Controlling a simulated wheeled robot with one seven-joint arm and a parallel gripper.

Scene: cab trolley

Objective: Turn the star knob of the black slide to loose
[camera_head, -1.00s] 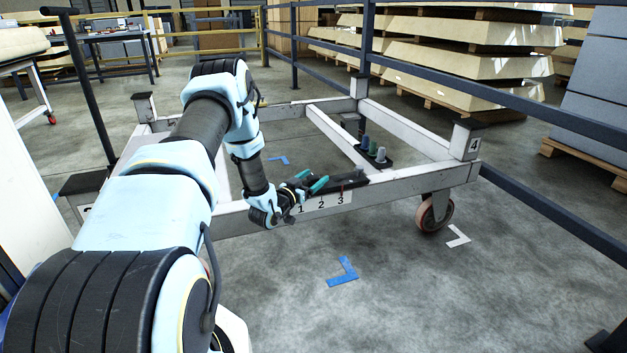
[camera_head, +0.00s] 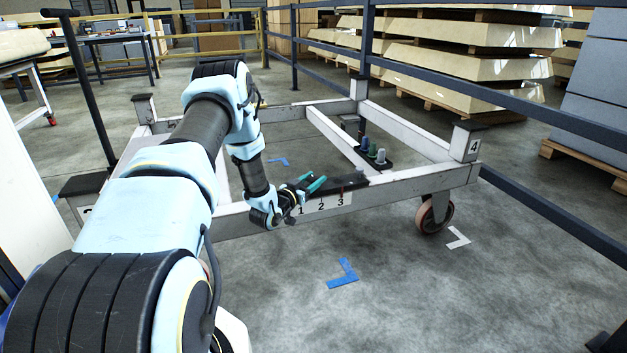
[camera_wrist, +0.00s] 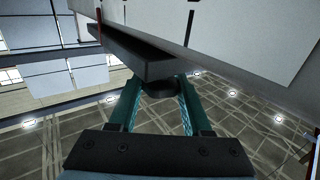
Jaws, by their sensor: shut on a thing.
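The black slide (camera_head: 350,182) sits on the front beam of the trolley, beside the number strip (camera_head: 321,205) marked 1, 2 and 3. In the wrist view the slide (camera_wrist: 140,55) is a dark block close ahead. My gripper (camera_head: 316,184) is at the slide's left end, with its teal fingers on either side of the part there. In the wrist view my gripper (camera_wrist: 157,92) is shut on the dark round star knob (camera_wrist: 158,89) under the slide. The knob's lobes are mostly hidden, so I cannot tell how far it is turned.
The white trolley frame (camera_head: 400,187) stands on casters (camera_head: 434,216). Dark rails (camera_head: 560,215) run along the right.

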